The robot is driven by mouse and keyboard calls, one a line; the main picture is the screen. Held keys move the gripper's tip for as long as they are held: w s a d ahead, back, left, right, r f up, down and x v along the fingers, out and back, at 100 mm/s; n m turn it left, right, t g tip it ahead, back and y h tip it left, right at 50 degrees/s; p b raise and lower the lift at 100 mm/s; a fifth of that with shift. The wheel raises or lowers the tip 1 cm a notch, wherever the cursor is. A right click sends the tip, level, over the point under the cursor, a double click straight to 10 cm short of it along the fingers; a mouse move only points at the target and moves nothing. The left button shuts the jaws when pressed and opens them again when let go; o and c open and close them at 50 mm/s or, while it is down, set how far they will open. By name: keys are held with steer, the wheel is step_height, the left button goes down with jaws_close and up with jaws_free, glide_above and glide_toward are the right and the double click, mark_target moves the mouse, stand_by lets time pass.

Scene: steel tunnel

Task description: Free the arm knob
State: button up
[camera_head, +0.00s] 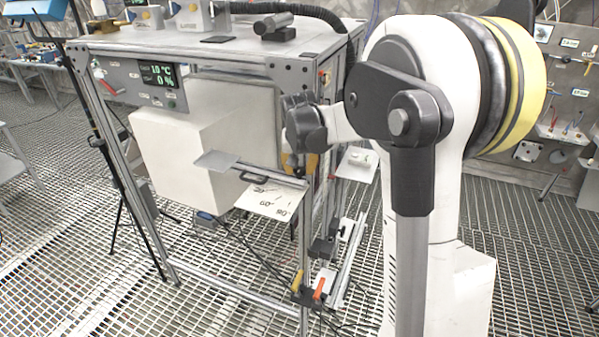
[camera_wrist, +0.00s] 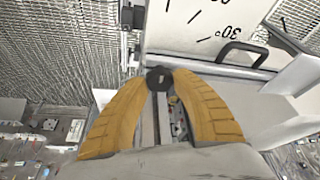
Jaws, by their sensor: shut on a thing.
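My gripper (camera_wrist: 160,80) points down in the wrist view, its two yellow fingers closed in on a round black knob (camera_wrist: 159,74) from both sides. The knob sits at the fingertips, over a grey metal bar (camera_wrist: 163,110) that shows between the fingers. In the head view my gripper (camera_head: 312,162) is at the frame's front right corner, partly hidden by my wrist, and I cannot make out the knob there. A horizontal metal arm (camera_head: 270,173) with a grey plate (camera_head: 216,160) at its left end runs above a white angle-marked plate (camera_head: 268,202).
The angle plate (camera_wrist: 195,40) lies close beside the knob in the wrist view, with a black handle (camera_wrist: 243,50) to the right. Below are a frame post (camera_head: 304,318) and red (camera_head: 320,288) and yellow (camera_head: 298,280) levers.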

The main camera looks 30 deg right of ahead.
steer(key=shift+f+n+y, duration=0.1)
steer(key=shift+n+y, duration=0.2)
steer(key=shift+n, duration=0.3)
steer(key=o, duration=1.2)
steer(key=v, duration=1.2)
